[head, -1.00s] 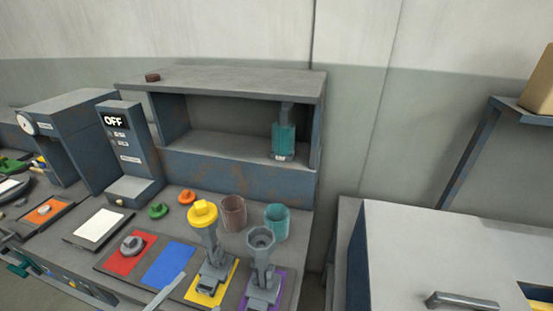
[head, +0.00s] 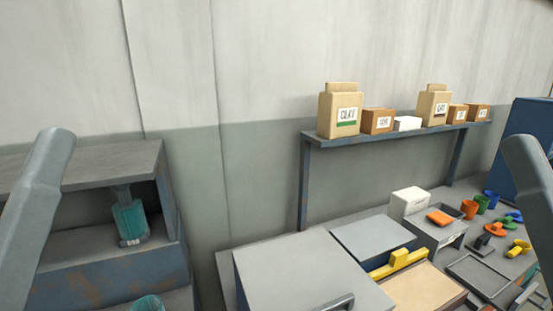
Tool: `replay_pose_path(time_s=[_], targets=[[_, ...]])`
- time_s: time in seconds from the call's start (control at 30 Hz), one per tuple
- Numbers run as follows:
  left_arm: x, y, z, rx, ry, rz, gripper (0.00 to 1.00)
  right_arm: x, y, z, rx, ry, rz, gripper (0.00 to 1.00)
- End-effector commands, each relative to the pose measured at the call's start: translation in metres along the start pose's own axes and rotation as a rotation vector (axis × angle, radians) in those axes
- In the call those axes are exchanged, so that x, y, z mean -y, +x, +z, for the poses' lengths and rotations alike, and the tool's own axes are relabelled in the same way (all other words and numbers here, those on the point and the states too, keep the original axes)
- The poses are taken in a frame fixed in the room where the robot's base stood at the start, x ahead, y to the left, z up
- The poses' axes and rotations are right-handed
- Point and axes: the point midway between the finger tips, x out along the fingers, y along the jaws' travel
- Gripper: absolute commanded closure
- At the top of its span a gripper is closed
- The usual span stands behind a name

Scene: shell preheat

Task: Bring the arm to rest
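Two grey arm links of mine show in the head view, one at the left edge and one at the right edge. Both rise into the picture from below. Neither gripper is in view, so I cannot see whether they are open or hold anything.
A shelf unit (head: 90,163) at left holds a teal cylinder (head: 130,220). A teal cup (head: 148,303) stands below it. A grey box with a handle (head: 300,270) fills the lower middle. A wall shelf (head: 390,132) carries bags and boxes. Coloured parts lie on the right bench (head: 440,262).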

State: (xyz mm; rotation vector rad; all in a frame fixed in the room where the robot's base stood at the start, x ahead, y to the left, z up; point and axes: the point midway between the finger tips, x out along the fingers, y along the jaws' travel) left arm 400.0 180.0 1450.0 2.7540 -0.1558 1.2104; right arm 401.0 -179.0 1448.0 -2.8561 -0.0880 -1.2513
Motion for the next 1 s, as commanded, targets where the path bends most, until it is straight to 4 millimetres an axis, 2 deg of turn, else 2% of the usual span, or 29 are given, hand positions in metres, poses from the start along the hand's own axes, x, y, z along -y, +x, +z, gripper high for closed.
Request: replay_pose_path(time_s=[0.03,0.07,0.1,0.37,0.7,0.83,1.0], targets=[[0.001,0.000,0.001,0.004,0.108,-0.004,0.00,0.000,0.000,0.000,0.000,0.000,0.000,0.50],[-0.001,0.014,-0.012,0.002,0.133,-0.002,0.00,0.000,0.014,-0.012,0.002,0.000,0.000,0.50],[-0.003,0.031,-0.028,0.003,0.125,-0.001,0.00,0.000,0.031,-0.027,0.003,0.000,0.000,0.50],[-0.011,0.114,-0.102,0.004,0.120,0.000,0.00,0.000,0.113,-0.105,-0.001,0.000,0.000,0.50],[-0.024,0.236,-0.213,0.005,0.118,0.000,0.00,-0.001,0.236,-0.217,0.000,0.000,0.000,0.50],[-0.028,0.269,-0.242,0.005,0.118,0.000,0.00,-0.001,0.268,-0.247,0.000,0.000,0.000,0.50],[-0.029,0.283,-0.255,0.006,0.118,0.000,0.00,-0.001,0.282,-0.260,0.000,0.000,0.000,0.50]])
